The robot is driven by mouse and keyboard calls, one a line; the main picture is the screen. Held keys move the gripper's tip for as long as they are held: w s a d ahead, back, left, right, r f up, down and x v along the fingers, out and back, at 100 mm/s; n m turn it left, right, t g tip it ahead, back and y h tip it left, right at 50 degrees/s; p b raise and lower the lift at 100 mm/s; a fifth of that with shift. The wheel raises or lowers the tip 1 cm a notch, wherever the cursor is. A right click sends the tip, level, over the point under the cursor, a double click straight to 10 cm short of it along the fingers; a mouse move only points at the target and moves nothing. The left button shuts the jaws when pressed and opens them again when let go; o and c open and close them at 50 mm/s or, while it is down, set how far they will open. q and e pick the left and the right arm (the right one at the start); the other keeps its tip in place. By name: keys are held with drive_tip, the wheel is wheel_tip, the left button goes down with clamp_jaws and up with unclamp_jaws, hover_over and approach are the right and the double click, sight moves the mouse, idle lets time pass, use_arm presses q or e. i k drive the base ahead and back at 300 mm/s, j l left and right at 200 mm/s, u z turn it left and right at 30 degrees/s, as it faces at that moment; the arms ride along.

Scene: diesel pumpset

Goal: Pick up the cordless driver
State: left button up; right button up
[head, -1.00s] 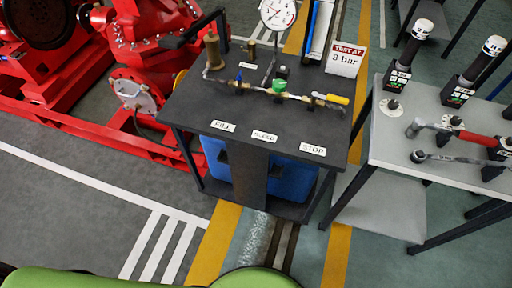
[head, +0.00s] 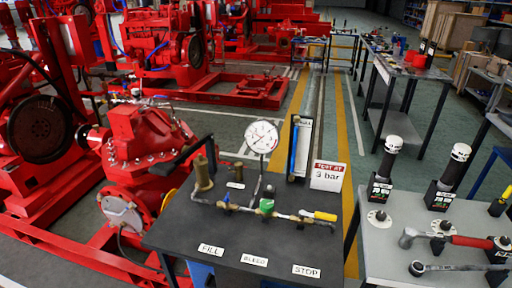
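I cannot make out a cordless driver for certain. On the grey bench (head: 388,262) at the right stand two black upright tools with white caps, one on the left (head: 386,165) and one on the right (head: 449,178), each in a black block with a green label. A yellow-and-black item (head: 501,202) is partly cut off at the right edge. Neither gripper shows in the head view.
A dark test bench (head: 200,222) carries a gauge (head: 262,138), valves and a "3 bar" sign (head: 327,176). A red-handled tool (head: 462,241) lies on the grey bench. Red pumpsets (head: 150,140) fill the left. Another bench (head: 403,62) with small items stands farther back; a yellow-lined aisle runs between.

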sight(460, 153)
drive_tip(key=z, duration=1.35)
drive_tip(key=u, duration=1.95)
drive_tip(key=z, duration=1.95)
